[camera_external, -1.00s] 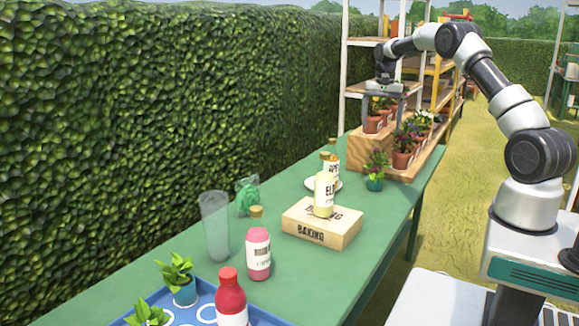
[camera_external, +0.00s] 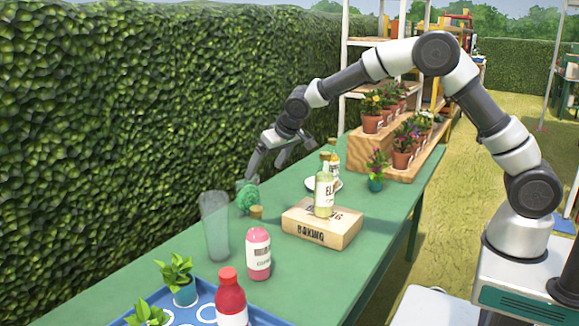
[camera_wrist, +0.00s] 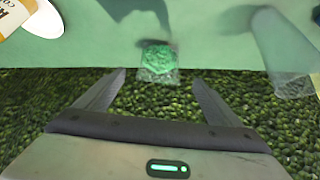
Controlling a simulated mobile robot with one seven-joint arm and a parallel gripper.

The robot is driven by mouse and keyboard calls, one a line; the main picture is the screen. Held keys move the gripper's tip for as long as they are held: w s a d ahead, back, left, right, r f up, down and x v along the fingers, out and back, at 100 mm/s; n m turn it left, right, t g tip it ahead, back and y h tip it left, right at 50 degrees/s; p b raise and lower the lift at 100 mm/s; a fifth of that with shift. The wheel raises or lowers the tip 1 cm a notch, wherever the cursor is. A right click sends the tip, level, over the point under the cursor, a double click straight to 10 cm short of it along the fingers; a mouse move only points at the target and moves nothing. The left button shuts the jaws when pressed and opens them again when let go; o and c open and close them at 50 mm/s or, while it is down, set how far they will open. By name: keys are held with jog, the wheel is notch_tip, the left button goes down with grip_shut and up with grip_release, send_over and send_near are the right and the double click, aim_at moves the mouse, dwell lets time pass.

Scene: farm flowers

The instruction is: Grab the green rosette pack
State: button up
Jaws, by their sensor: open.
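The green rosette pack (camera_external: 248,197) is a clear bag with a green rosette inside. It lies on the green table near the hedge side, behind the clear glass. In the wrist view the pack (camera_wrist: 157,60) shows at the upper middle, ahead of and between my open fingertips. My gripper (camera_external: 268,166) is open and empty, above and just behind the pack in the outside view. Its fingers (camera_wrist: 158,82) point toward the pack. One finger partly overlaps the bag's top in the outside view, and I cannot tell if they touch.
A tall clear glass (camera_external: 214,228) and a pink bottle (camera_external: 258,254) stand near the pack. A wooden baking box (camera_external: 322,222) with a bottle (camera_external: 324,194) on it is to the right. The hedge (camera_external: 130,130) borders the table closely.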

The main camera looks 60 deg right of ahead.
aim_at(251, 193)
jog(key=b+x, duration=0.1)
jog(key=x, duration=1)
jog(key=shift+f, duration=0.15)
jog(key=shift+b+x, duration=0.7)
jog(key=shift+x, duration=2.4)
jog(key=c, duration=1.1)
jog(key=shift+c, duration=0.2)
